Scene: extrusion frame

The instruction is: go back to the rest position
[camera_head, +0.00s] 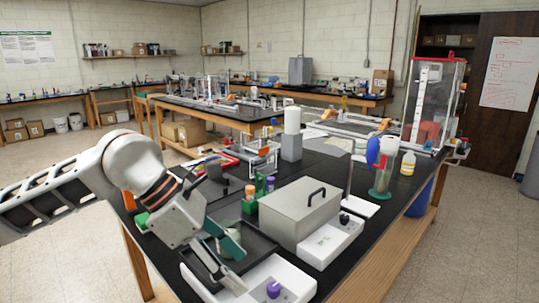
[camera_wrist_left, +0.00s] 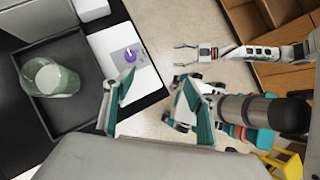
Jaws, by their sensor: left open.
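My left gripper (camera_head: 232,264) is open and empty. In the head view it hangs above the near edge of the black bench, between the dark tray (camera_head: 257,243) and a white device with a purple knob (camera_head: 272,289). In the left wrist view its two teal-padded fingers (camera_wrist_left: 154,105) stand apart with nothing between them. My right gripper (camera_wrist_left: 186,59) shows small in the left wrist view, its fingers spread apart and empty over the floor. It does not show in the head view.
A glass beaker (camera_wrist_left: 50,78) stands in the tray. A grey lidded box (camera_head: 300,212), a second white device (camera_head: 330,241) and a stand with a green-based cylinder (camera_head: 382,178) crowd the bench. Open floor (camera_head: 50,262) lies left of the bench.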

